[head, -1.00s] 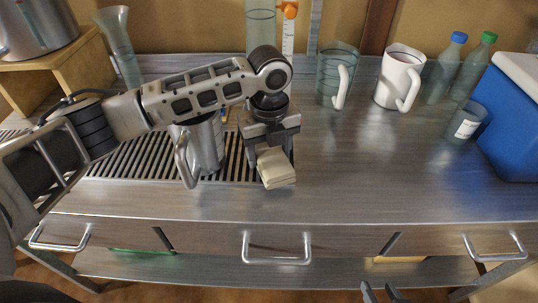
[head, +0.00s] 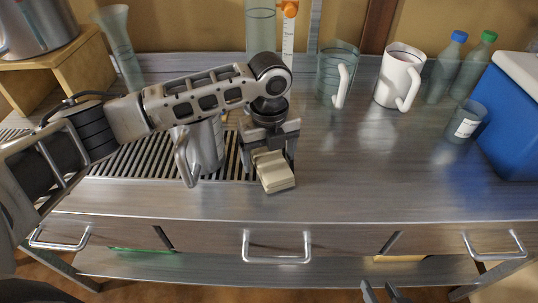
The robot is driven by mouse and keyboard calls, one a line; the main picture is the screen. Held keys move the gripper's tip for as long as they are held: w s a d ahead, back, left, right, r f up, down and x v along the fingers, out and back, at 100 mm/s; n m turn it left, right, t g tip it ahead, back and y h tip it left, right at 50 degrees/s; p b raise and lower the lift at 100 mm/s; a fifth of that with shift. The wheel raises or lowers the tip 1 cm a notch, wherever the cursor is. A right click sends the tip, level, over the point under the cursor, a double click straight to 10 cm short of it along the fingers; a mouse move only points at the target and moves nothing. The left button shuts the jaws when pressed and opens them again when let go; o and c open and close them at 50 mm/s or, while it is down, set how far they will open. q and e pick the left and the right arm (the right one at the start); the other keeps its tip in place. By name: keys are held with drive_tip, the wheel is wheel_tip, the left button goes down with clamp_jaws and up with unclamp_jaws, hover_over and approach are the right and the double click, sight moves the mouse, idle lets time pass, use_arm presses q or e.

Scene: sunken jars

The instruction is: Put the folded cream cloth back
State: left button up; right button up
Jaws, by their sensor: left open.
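The folded cream cloth (head: 275,177) lies on the steel counter, at the right end of the slatted drain grate. My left gripper (head: 269,165) is over it, pointing down, open. Its fingers stand to either side of the cloth's back part, with a gap seen at the left finger. The cloth's back part is partly hidden by the gripper. My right gripper (head: 383,293) shows only at the bottom edge, in front of the counter; its two fingers are apart with nothing seen between them.
A metal jug (head: 205,148) stands on the grate (head: 130,160), close left of my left gripper. Behind are a green glass mug (head: 333,88) and a white mug (head: 399,78). Bottles, a small glass (head: 466,122) and a blue cooler (head: 508,125) stand right. The front middle counter is clear.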

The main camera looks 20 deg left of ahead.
sight(269, 157)
use_arm(q)
wheel_tip(269, 157, up, 12)
idle(0.4)
drive_tip(key=shift+f, duration=0.15)
